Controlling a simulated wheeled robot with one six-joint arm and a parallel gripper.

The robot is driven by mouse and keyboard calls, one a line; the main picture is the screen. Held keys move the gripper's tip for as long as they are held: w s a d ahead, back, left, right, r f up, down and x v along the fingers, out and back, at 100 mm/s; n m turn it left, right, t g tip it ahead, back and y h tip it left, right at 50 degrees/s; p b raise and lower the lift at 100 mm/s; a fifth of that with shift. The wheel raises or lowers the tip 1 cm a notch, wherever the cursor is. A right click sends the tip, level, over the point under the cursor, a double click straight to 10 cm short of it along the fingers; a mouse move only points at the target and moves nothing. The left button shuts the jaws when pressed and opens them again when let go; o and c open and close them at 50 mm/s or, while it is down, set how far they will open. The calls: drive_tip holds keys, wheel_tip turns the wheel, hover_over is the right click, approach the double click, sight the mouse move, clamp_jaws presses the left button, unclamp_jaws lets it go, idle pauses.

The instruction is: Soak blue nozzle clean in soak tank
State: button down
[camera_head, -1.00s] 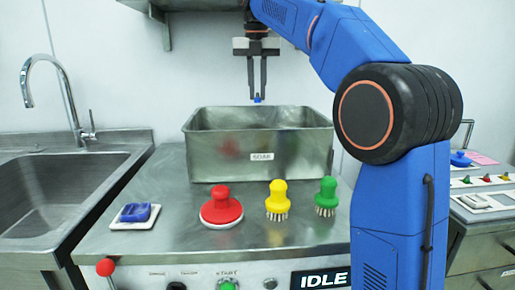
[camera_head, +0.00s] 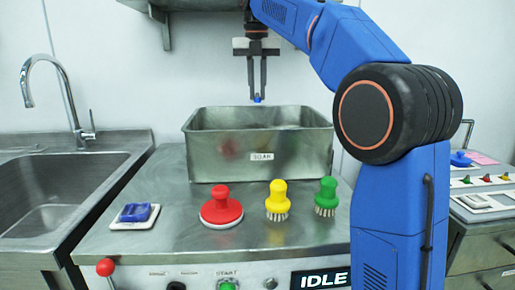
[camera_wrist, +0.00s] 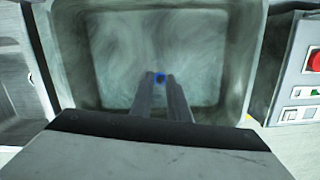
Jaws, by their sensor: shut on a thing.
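My gripper (camera_head: 257,97) is shut on the small blue nozzle (camera_head: 258,100) and points straight down. It holds the nozzle above the open top of the metal soak tank (camera_head: 222,165), which carries a white SOAK label. In the wrist view the blue nozzle (camera_wrist: 160,77) shows between the fingertips, with the tank's floor (camera_wrist: 110,60) below it. The nozzle is mostly hidden by the fingers. The head view does not show the inside of the tank down to its floor.
A red round-based tool (camera_head: 221,208), a yellow brush (camera_head: 277,200) and a green brush (camera_head: 326,196) stand in front of the tank. A blue block sits on a white dish (camera_head: 134,222) at left. A sink (camera_head: 60,185) lies further left. The panel display (camera_head: 320,279) reads IDLE.

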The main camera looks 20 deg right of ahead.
sight(258, 95)
drive_tip(key=shift+r, duration=2)
drive_tip(key=shift+s+f, duration=0.1)
drive_tip(key=shift+s, duration=0.05)
